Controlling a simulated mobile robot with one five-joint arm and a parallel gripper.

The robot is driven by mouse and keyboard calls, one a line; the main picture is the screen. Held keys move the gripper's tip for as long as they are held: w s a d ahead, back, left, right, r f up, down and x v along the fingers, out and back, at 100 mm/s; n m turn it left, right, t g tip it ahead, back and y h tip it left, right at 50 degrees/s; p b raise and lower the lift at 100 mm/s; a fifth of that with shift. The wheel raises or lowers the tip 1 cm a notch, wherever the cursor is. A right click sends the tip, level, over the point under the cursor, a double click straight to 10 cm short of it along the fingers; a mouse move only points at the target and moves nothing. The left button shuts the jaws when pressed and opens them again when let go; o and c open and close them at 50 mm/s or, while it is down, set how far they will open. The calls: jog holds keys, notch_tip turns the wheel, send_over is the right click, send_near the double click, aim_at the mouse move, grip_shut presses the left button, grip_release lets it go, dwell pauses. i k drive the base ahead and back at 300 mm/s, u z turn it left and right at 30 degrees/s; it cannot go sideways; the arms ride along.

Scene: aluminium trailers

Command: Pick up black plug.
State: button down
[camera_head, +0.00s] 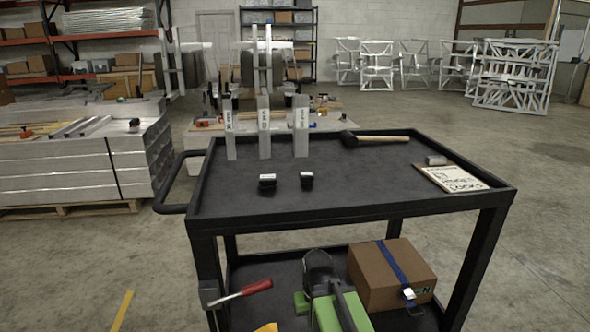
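Two small black pieces that look like plugs rest apart on the black cart's top shelf (400,178), near its front edge. The left black plug (267,184) is a little wider and has a pale top. The right black plug (307,182) is smaller, also with a light patch on top. I cannot tell which of the two the task means. Nothing covers either one. My gripper is not in view.
Three upright labelled metal profiles (264,130) stand behind the plugs. A mallet (375,138), a small grey cylinder (436,160) and a handwritten board (452,178) lie at the right. The lower shelf holds a cardboard box (378,280) and green equipment (340,312). The shelf's middle is clear.

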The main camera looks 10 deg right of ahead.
aim_at(306, 178)
jog(key=i, duration=1)
jog(key=z, duration=0.05)
